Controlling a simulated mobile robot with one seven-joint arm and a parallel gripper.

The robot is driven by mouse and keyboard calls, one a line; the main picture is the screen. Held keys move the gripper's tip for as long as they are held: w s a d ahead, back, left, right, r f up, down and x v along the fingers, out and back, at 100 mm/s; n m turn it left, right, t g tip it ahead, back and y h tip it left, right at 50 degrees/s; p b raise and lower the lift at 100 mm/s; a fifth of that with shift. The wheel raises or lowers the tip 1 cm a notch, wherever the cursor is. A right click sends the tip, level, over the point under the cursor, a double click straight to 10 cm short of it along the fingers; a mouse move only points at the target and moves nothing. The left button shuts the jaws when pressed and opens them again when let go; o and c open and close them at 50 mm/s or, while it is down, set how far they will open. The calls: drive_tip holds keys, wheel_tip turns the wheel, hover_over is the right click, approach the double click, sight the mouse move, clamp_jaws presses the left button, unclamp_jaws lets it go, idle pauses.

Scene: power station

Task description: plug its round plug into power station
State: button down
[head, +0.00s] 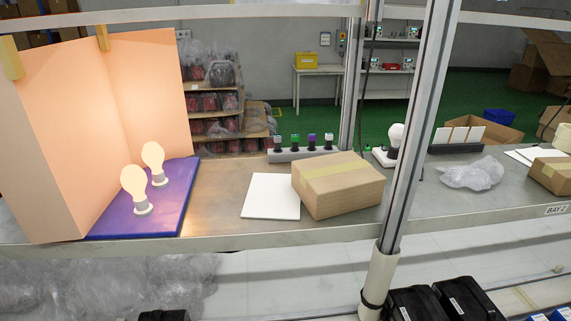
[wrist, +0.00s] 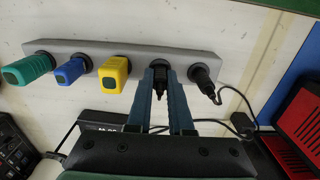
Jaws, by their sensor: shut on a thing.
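In the wrist view, a long grey power station (wrist: 215,62) crosses the upper part of the picture. My gripper (wrist: 161,78) is at its right half, its two blue-grey fingers closed on either side of a black plug (wrist: 160,88). The plug's far end is at a socket position of the station; I cannot tell how deep it sits. Green (wrist: 28,69), blue (wrist: 70,71) and yellow (wrist: 113,73) plugs stand in the station to the left. Another black plug (wrist: 205,82) with a cable is at the right end, close to my right finger.
Red-and-black boxes (wrist: 296,138) lie at the right in the wrist view. A small black adapter (wrist: 242,124) with a cable lies nearby. In the head view, a workbench holds a cardboard box (head: 337,187), a white panel (head: 271,197) and another strip with coloured plugs (head: 303,154).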

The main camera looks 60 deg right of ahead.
drive_tip(key=shift+r, duration=0.1)
drive_tip(key=shift+r+p, duration=2.95)
drive_tip(key=shift+p, duration=0.2)
drive_tip(key=shift+w, duration=0.1)
